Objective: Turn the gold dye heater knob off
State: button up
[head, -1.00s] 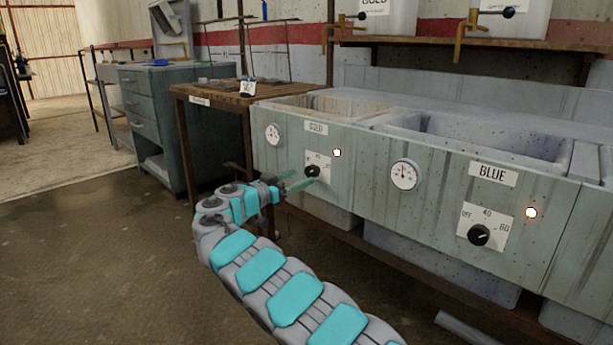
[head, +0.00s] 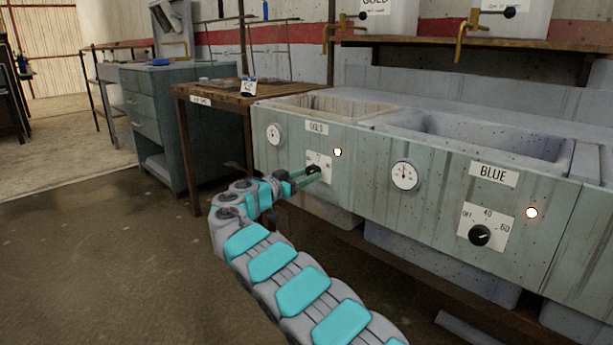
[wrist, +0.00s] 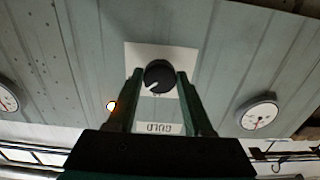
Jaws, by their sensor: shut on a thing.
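The gold dye heater knob (wrist: 159,72) is a round black knob with a white mark, on a white dial plate (wrist: 133,60) below the GOLD label (head: 316,127). In the wrist view, which is upside down, its mark points to the lower left. My gripper (wrist: 159,78) has one green finger on each side of the knob and is shut on it. In the head view my gripper (head: 315,173) reaches the knob from the left and partly hides the dial.
The blue heater knob (head: 480,235) sits further right on the same panel, with its own lit lamp (head: 531,213). Round gauges (head: 405,175) are mounted on the panel. A wooden table (head: 215,93) and a grey drawer cabinet (head: 150,110) stand left. The floor in front is open.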

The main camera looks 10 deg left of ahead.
grip_shut()
jog(key=n, duration=0.4)
jog(key=shift+r+n, duration=0.1)
jog(key=shift+n, duration=0.2)
jog(key=n+p, duration=0.2)
jog(key=n, duration=0.2)
jog(key=shift+r+n, duration=0.15)
jog(key=shift+n, duration=0.15)
jog(key=n+p, duration=0.2)
jog(key=n, duration=0.1)
jog(key=shift+n, duration=0.3)
jog(key=n+p, duration=0.2)
jog(key=n, duration=0.1)
jog(key=shift+n, duration=0.4)
jog(key=n+p, duration=0.3)
jog(key=n, duration=0.1)
jog(key=shift+n, duration=0.4)
jog(key=shift+p, duration=0.3)
